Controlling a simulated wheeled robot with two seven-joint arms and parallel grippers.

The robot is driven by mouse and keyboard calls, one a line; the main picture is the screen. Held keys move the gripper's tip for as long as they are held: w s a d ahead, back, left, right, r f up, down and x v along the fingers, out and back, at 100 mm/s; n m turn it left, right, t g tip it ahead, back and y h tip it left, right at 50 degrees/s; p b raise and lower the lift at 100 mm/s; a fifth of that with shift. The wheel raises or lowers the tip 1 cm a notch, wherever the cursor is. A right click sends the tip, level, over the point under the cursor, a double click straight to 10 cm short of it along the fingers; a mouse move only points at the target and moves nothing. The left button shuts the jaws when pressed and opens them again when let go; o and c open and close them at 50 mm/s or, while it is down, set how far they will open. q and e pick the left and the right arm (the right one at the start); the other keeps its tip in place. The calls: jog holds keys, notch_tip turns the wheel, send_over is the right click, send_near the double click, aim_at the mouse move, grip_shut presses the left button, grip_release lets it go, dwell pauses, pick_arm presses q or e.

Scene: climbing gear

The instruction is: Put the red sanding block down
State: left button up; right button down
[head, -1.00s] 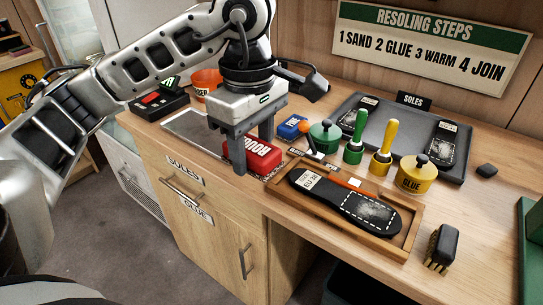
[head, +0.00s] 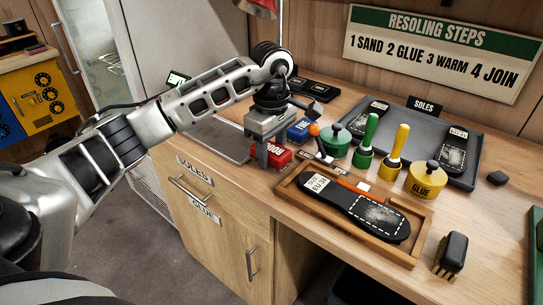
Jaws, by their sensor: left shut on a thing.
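The red sanding block (head: 278,157), with part of a white label showing, is between the fingers of my left gripper (head: 275,154). The gripper points down and is shut on the block. The block is at bench height or just above it, beside the blue block (head: 300,131); I cannot tell whether its underside touches the bench. The gripper fingers hide part of the red block. My right gripper is not in view.
A wooden tray (head: 421,247) with a black sole stands in front, to the right. A green pot (head: 336,140), green and yellow brushes and a yellow glue pot (head: 427,181) stand behind it. A grey metal plate (head: 222,140) lies left of the gripper.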

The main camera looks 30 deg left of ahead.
pick_arm(q)
notch_tip(320, 180, down, 2)
jog(key=shift+f, duration=0.1)
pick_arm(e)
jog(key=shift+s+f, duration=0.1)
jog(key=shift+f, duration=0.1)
